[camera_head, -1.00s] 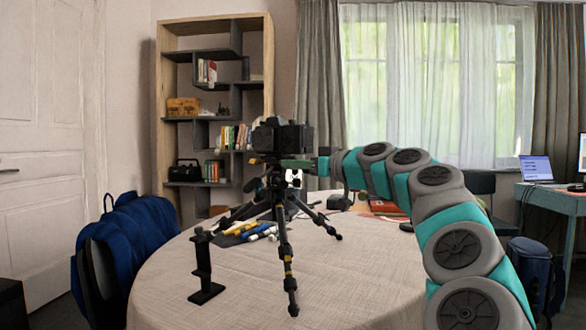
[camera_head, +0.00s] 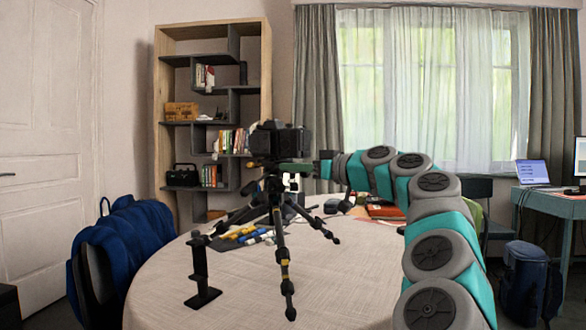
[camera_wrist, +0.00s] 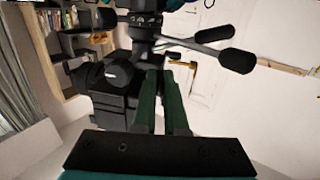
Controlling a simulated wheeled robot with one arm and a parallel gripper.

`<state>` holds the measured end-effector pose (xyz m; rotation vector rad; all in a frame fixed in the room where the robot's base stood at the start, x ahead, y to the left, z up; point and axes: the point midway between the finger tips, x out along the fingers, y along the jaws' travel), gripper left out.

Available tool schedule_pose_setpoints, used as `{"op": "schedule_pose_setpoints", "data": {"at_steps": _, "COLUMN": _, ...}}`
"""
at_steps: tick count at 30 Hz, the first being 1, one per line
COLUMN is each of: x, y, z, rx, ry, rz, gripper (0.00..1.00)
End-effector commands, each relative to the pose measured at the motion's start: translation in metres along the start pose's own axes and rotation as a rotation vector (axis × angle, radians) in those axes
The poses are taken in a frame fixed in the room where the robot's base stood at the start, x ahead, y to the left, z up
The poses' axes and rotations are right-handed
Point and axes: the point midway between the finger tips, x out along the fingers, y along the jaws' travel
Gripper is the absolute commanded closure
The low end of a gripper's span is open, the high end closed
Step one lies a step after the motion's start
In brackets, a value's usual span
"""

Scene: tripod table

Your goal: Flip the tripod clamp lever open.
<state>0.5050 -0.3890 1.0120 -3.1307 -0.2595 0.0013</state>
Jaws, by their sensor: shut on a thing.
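The black tripod (camera_head: 281,240) stands on the round table with a black camera (camera_head: 278,139) on its head. My gripper (camera_head: 283,165) reaches in from the right, just below the camera. In the wrist view, the green fingers of my gripper (camera_wrist: 159,74) are close together against the tripod head (camera_wrist: 146,30), beside the dark camera body (camera_wrist: 110,101). They are shut on a small part there, apparently the clamp lever, which the fingertips mostly hide. Black handles (camera_wrist: 225,57) stick out to the right in that view. The lever's exact angle cannot be told.
A black stand (camera_head: 200,275) is at the front left of the table (camera_head: 345,275). Red and dark items (camera_head: 383,211) lie at the back right.

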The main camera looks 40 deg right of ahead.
Motion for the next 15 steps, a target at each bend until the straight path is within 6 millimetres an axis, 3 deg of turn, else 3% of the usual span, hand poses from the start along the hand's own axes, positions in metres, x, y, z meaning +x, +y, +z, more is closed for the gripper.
{"op": "schedule_pose_setpoints", "data": {"at_steps": 1, "x": -0.0003, "y": -0.0008, "z": -0.0023, "rx": -0.001, "ry": 0.004, "rz": -0.001, "gripper": 1.0}}
{"op": "schedule_pose_setpoints", "data": {"at_steps": 2, "x": -0.0003, "y": -0.0008, "z": -0.0023, "rx": -0.001, "ry": 0.004, "rz": -0.001, "gripper": 0.89}}
{"op": "schedule_pose_setpoints", "data": {"at_steps": 9, "x": -0.0002, "y": -0.0004, "z": -0.0013, "rx": -0.001, "ry": 0.002, "rz": 0.0, "gripper": 0.62}}
{"op": "schedule_pose_setpoints", "data": {"at_steps": 15, "x": -0.0003, "y": -0.0002, "z": -0.0008, "rx": 0.0, "ry": 0.001, "rz": 0.0, "gripper": 0.6}}
